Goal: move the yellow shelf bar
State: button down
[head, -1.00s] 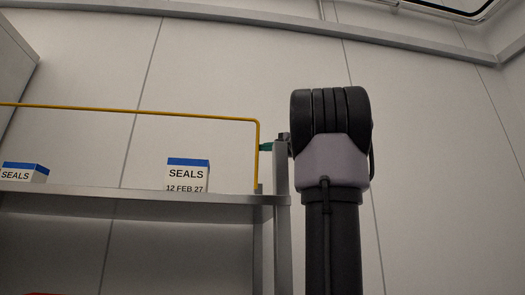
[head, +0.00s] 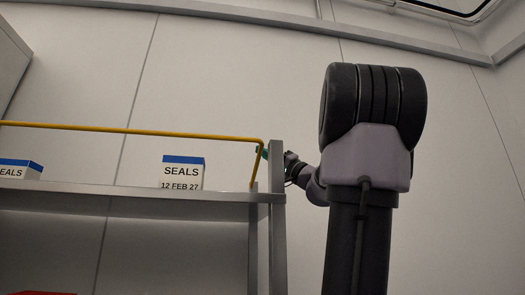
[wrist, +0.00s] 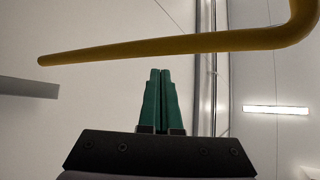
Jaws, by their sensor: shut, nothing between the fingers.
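The yellow shelf bar (head: 130,130) runs along the shelf above its front edge in the head view. At its right end it bends down to the shelf, and that end piece leans. In the wrist view the bar (wrist: 170,47) crosses above the fingers, with its bend at the upper right. My gripper (wrist: 159,71) has green fingers, shut together and empty, with a gap in the picture between tips and bar. In the head view my gripper (head: 265,153) is small, beside the bar's right end and partly hidden by the upright. I cannot tell whether they touch.
Two white boxes with blue tops, the right box (head: 182,174) and the left box (head: 20,169), stand on the grey shelf (head: 130,194). A grey upright (head: 277,220) stands at the shelf's right end. Something red (head: 42,293) shows below.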

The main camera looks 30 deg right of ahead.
jog(key=shift+s+f, duration=0.15)
jog(key=shift+f, duration=0.05)
dwell(0.5)
jog(key=v, duration=1)
jog(key=shift+s+f, duration=0.25)
jog(key=shift+s, duration=0.05)
jog(key=shift+d, duration=0.1)
